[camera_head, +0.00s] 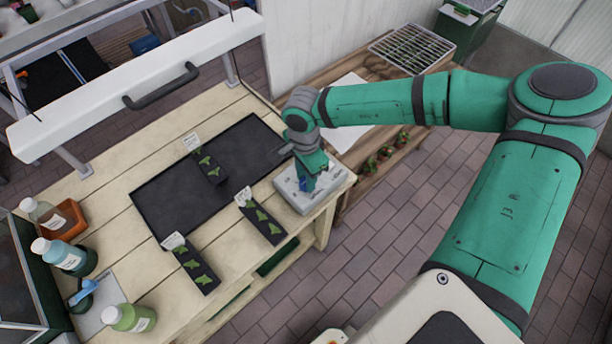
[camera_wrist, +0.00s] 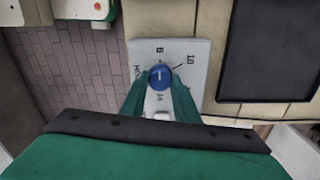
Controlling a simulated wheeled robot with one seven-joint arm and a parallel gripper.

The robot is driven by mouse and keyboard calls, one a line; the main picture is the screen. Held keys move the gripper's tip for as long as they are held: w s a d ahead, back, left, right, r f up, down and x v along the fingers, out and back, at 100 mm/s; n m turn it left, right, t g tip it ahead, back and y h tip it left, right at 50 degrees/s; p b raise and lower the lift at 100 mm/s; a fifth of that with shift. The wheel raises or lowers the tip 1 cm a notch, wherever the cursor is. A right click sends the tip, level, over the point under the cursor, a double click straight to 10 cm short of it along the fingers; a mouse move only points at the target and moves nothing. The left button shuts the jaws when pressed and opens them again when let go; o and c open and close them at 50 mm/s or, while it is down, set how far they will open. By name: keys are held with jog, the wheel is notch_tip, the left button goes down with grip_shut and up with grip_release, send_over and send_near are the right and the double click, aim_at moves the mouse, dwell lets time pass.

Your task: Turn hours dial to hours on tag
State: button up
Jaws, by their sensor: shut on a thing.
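The hours dial is a blue round knob (camera_wrist: 160,76) on a pale grey control box (camera_wrist: 190,52), with numbers printed around it in the wrist view. The box stands at the right end of the wooden table in the head view (camera_head: 297,193). My gripper (camera_wrist: 160,88) points down at the box with its green fingers on either side of the knob, shut on it. A white mark shows on the knob. Small white tags stand at the black plant strips: one at the back (camera_head: 191,142), one at the right (camera_head: 244,196) and one at the left (camera_head: 174,241). Their writing is too small to read.
A black tray (camera_head: 160,205) lies on the table, left of the box. Bottles (camera_head: 62,256) and an orange container (camera_head: 70,219) stand at the left end. A white hood with a dark handle (camera_head: 160,88) hangs over the table's back side. A lower shelf with potted plants (camera_head: 385,153) is at the right.

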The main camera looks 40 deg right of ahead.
jog(key=shift+m, duration=0.3)
jog(key=m, duration=1.1)
jog(key=shift+s+m, duration=0.1)
jog(key=shift+m, duration=0.3)
jog(key=m, duration=1.1)
jog(key=shift+t, duration=0.3)
jog(key=shift+a, duration=0.1)
jog(key=o, duration=1.1)
jog(key=shift+c, duration=0.2)
